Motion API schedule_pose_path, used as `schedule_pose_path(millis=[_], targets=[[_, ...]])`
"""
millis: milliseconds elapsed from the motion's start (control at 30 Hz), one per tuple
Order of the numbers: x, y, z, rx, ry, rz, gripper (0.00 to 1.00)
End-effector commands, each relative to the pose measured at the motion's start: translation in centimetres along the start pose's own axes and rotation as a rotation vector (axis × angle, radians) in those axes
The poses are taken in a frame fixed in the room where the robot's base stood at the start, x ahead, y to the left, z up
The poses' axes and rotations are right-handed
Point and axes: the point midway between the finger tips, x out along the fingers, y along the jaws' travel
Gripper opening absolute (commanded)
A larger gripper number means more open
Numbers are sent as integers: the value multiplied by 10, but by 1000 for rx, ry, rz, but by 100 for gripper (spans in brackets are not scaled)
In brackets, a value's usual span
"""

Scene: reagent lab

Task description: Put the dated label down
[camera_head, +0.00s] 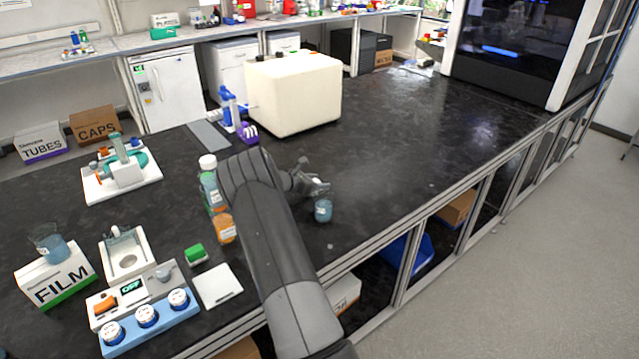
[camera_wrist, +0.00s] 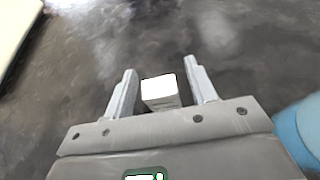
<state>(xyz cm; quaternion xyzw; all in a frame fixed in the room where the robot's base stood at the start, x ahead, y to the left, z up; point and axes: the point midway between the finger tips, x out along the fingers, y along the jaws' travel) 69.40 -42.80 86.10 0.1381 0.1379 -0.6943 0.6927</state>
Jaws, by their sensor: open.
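In the wrist view my gripper (camera_wrist: 160,68) is open, with one finger on each side. A small block with a bright white top and a pale grey side with faint marks, seemingly the dated label (camera_wrist: 160,92), is between the fingers.
A blue jar (camera_head: 323,210) stands close to my gripper; a blue round shape (camera_wrist: 303,128) shows at the wrist view's right edge. A cream box (camera_head: 293,95) stands behind. Bottles (camera_head: 210,185) are left of my arm. The bench to the right is clear.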

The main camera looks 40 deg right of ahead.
Motion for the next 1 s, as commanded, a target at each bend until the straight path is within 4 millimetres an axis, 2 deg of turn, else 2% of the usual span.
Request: schedule_pose_path(millis=[200, 300, 400, 667, 833, 1000], targets=[[-48, 1, 0, 0, 0, 5, 52], [-52, 0, 26, 5, -2, 2, 52], [-59, 1, 42, 4, -1, 2, 52], [-71, -1, 66, 12, 6, 2, 52], [-96, -16, 84, 133, 74, -7, 52], [-142, -48, 107, 354, 206, -30, 52]])
